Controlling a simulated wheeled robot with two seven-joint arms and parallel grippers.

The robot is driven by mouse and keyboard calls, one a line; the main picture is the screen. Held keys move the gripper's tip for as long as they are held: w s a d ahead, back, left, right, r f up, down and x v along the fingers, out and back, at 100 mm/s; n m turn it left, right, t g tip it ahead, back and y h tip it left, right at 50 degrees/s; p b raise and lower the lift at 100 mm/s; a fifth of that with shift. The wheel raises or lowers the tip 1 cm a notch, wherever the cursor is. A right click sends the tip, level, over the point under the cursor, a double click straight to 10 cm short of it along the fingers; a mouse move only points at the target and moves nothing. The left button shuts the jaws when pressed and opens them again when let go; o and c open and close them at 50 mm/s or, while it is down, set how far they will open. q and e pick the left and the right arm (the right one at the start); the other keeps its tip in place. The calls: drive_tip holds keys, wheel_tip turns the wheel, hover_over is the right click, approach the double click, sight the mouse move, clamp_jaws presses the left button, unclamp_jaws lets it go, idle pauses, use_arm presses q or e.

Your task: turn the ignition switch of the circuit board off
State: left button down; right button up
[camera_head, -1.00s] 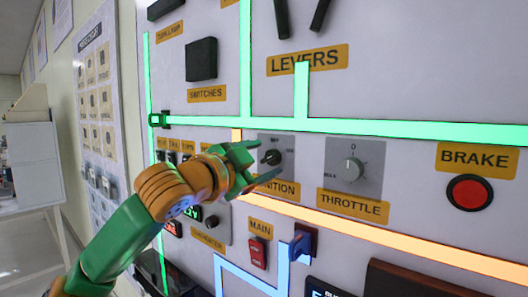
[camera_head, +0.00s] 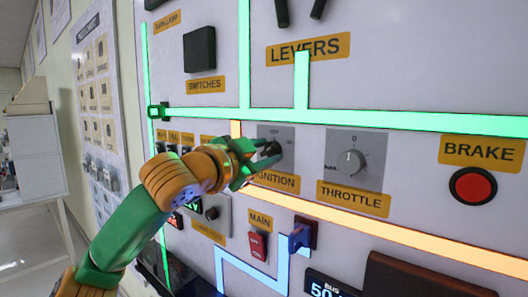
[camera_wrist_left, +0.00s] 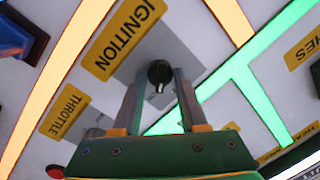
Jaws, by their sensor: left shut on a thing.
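The ignition switch is a round black knob (camera_head: 273,149) on a grey plate above the yellow IGNITION label (camera_head: 272,181). It also shows in the left wrist view as a black knob (camera_wrist_left: 159,74) with a light pointer mark. My left gripper (camera_head: 266,159) reaches in from the left and is shut on the knob. In the left wrist view the two fingers of my left gripper (camera_wrist_left: 158,84) stand on either side of it. The fingers hide part of the knob and its plate in the head view. My right gripper is not in view.
The grey throttle dial (camera_head: 350,162) is right of the ignition switch. The red brake button (camera_head: 473,187) is farther right. Below are the red main switch (camera_head: 258,245) and a blue lever (camera_head: 300,237). Black levers (camera_head: 282,12) are above.

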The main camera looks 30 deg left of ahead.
use_arm(q)
drive_tip(key=n, duration=0.3)
drive_tip(key=n+p, duration=0.1)
drive_tip(key=n, duration=0.1)
drive_tip(key=shift+r+n+g+h, duration=0.15)
drive_tip(key=shift+n+g+h, duration=0.15)
drive_tip(key=shift+n, duration=0.1)
drive_tip(key=n, duration=0.3)
drive_tip(key=shift+a+n+h, duration=0.1)
drive_tip(key=shift+n+h, duration=0.2)
drive_tip(key=shift+n, duration=0.1)
drive_tip(key=shift+n+p, duration=0.3)
drive_tip(key=c, duration=0.6)
unclamp_jaws()
drive_tip(key=shift+o, duration=0.8)
drive_tip(key=shift+w, duration=0.2)
drive_tip(key=shift+s, duration=0.1)
drive_tip(key=s+b, duration=0.2)
drive_tip(key=s, duration=0.5)
drive_tip(key=shift+r, duration=0.3)
